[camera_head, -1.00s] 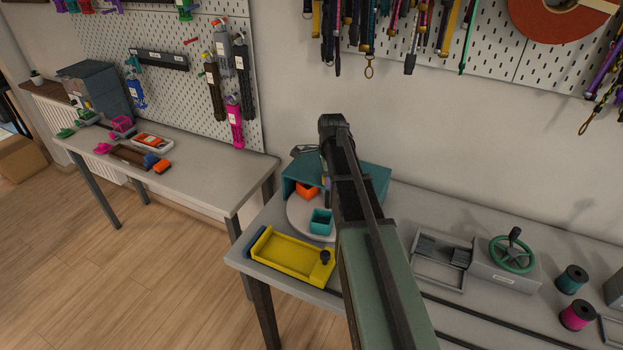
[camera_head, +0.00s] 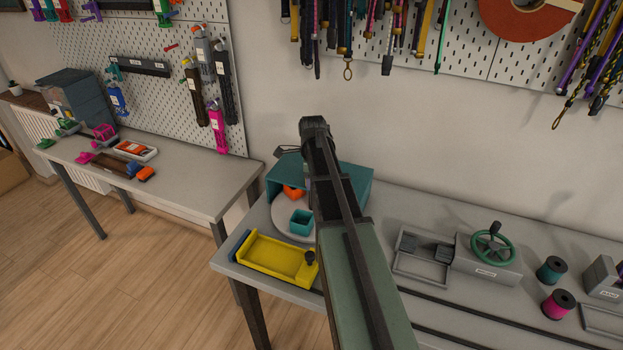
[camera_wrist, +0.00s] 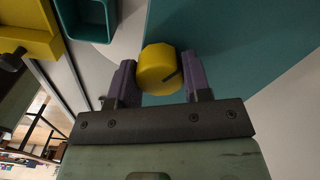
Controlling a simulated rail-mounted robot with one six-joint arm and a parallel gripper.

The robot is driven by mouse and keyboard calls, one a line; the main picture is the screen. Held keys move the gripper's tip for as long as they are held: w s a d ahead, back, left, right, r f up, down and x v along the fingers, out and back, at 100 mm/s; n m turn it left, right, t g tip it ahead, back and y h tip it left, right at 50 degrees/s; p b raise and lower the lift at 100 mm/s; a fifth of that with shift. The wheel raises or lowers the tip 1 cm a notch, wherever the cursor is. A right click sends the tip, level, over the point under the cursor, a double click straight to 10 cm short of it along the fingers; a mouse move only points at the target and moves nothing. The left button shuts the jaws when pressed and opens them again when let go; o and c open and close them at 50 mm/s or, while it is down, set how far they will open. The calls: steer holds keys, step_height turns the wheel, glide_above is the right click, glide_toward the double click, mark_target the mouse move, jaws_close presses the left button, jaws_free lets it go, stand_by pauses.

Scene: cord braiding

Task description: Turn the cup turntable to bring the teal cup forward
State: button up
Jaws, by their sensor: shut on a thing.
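The cup turntable is a pale round disc (camera_head: 284,222) partly under a teal housing (camera_head: 350,183). The teal cup (camera_head: 301,222) sits on the disc's front part, outside the housing. An orange cup (camera_head: 292,192) sits farther back, under the housing's edge. In the wrist view, my gripper (camera_wrist: 160,72) has its purple fingers shut on a yellow knob (camera_wrist: 158,68) by the teal housing. The teal cup also shows at the top left of the wrist view (camera_wrist: 88,18). My arm hides the gripper and the turntable's right side in the head view.
A yellow tray (camera_head: 268,257) with a dark knob lies in front of the turntable. To the right stand a box with a green handwheel (camera_head: 492,247), a teal spool (camera_head: 551,270) and a magenta spool (camera_head: 559,304). A second bench (camera_head: 190,178) stands at the left.

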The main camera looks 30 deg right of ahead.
steer(key=o, duration=1.3)
step_height(320, 180, up, 11)
steer(key=p, duration=1)
steer(key=shift+f+p, duration=0.15)
steer(key=shift+p, duration=0.25)
